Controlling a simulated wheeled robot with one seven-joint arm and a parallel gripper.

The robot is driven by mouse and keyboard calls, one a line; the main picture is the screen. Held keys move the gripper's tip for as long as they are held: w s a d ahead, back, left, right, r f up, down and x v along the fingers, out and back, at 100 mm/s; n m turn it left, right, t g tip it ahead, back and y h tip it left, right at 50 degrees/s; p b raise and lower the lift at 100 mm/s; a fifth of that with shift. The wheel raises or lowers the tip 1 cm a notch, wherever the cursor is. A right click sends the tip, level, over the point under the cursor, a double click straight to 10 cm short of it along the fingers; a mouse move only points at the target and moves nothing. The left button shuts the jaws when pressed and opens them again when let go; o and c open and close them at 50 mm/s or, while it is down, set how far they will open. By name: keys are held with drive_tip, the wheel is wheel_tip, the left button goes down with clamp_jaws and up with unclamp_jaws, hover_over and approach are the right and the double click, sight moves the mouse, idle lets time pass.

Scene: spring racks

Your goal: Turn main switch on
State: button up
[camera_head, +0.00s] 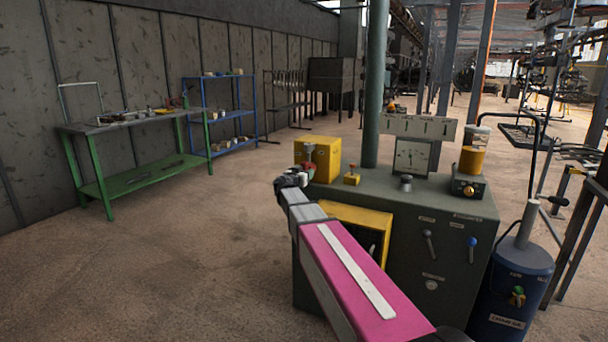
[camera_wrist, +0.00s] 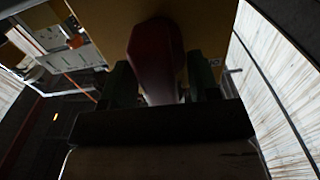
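A yellow switch box (camera_head: 322,155) stands on the back left of the grey-green control cabinet (camera_head: 450,195). A small lever with a red part (camera_head: 309,168) shows at its left side. My gripper (camera_head: 293,179) is at the end of my pink arm, close by the box's left side. In the wrist view a dark red handle (camera_wrist: 155,55) lies between the two spread fingers of my gripper (camera_wrist: 162,85), in front of a yellow-brown surface. The fingers look apart, with the handle between them. Whether either finger touches it is too dark to tell.
The cabinet top also bears a small yellow button box (camera_head: 352,176), a gauge (camera_head: 412,156) and an orange lamp (camera_head: 473,160). A blue cylinder (camera_head: 515,285) stands at the right. A green workbench (camera_head: 100,190) is far left, with open floor between.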

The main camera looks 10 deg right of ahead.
drive_tip(key=v, duration=1.1)
